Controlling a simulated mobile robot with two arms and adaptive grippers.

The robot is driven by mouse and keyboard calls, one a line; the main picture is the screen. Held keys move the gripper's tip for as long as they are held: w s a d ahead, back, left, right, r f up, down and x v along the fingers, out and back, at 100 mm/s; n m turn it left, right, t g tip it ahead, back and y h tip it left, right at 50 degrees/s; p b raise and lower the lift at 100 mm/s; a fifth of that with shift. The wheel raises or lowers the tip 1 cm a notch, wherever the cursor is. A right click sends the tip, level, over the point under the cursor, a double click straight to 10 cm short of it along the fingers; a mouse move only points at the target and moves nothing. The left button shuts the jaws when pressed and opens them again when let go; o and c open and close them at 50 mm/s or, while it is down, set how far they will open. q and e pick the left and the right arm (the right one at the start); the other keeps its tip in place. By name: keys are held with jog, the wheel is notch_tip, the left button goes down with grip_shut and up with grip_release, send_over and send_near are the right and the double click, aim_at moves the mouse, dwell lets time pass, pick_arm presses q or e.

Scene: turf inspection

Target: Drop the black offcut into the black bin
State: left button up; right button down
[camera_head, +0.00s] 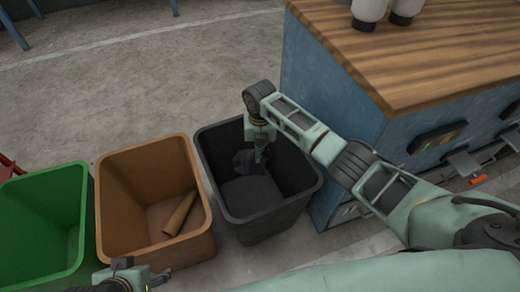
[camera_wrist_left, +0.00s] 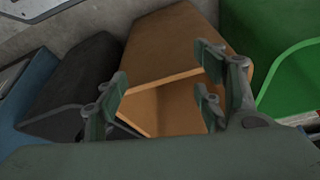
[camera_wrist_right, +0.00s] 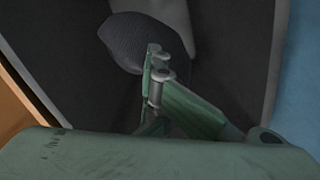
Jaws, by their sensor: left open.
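The black offcut (camera_head: 245,161) is a dark, rounded, ribbed piece inside the mouth of the black bin (camera_head: 268,226). My right gripper (camera_head: 261,152) points down into that bin with its fingers close together on the edge of the offcut. In the right wrist view the offcut (camera_wrist_right: 138,38) spreads out beyond the fingertips (camera_wrist_right: 158,62), above the bin floor. My left gripper (camera_wrist_left: 161,88) is open and empty. Its wrist view shows the brown bin and the black bin (camera_wrist_left: 85,78) beyond the fingers; in the head view it is at the bottom edge.
The brown bin (camera_head: 150,146) stands left of the black bin and holds a brown rolled piece (camera_head: 181,214). The green bin (camera_head: 40,185) is further left. A blue cabinet (camera_head: 335,90) with a wooden top (camera_head: 430,45) stands close at the right.

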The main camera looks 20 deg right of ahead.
pick_arm(q)
jog(key=w+d+r+t+b, duration=0.1)
jog(key=w+d+r+t, duration=0.1)
jog(key=w, duration=0.3)
jog(key=w+d+r+t+h+b, duration=0.1)
jog(key=w+r+t, duration=0.3)
jog(key=w, duration=0.2)
jog(key=shift+w+d+t+h, duration=0.3)
jog(key=shift+d, duration=0.1)
pick_arm(e)
jog(key=shift+f, duration=1.2)
jog(key=c, duration=2.5)
grip_release()
jog(key=shift+c, duration=0.2)
jog(key=o, duration=1.9)
